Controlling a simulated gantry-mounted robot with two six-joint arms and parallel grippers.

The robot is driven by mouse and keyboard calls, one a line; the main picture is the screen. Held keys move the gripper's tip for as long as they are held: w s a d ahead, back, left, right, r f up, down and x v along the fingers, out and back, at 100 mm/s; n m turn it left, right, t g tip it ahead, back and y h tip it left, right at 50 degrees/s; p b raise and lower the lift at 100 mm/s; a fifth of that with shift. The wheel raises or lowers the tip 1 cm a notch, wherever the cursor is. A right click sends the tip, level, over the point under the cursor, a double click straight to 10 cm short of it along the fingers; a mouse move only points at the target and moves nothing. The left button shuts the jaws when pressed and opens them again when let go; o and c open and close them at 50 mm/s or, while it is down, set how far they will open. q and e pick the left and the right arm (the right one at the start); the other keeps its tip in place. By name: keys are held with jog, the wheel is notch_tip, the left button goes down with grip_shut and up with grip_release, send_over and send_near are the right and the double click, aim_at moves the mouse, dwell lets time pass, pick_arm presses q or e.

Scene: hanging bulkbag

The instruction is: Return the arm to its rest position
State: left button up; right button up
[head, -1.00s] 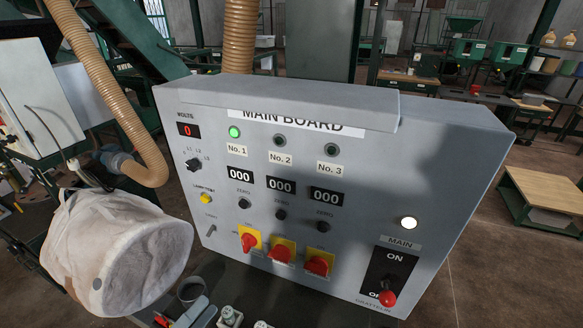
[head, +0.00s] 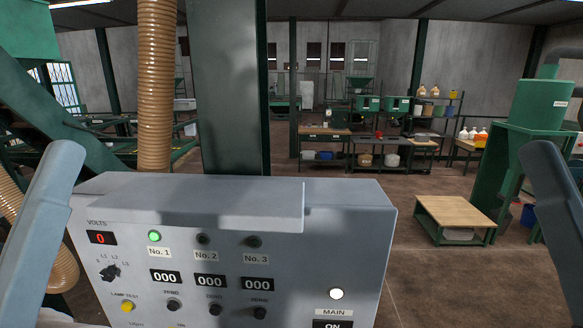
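In the head view a blue-grey link of my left arm (head: 38,225) rises at the left edge. A matching link of my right arm (head: 560,220) rises at the right edge. Neither gripper is in view, so their fingers are hidden. The grey main board panel (head: 340,240) stands between the two arms, and its lower part is cut off by the frame. The No. 1 lamp (head: 155,237) glows green. The No. 2 and No. 3 lamps are dark. The white lamp above the MAIN label (head: 336,294) is lit. The volts display (head: 101,238) reads 0.
A ribbed tan hose (head: 156,90) hangs behind the panel beside a thick grey-green column (head: 226,90). A low wooden-topped table (head: 455,212) stands at the right, with a green hopper (head: 541,101) beyond. Open brown floor lies right of the panel.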

notch_tip(320, 180, up, 19)
jog(key=p, duration=1.6)
jog(key=shift+r+p, duration=0.2)
jog(key=shift+p, duration=0.1)
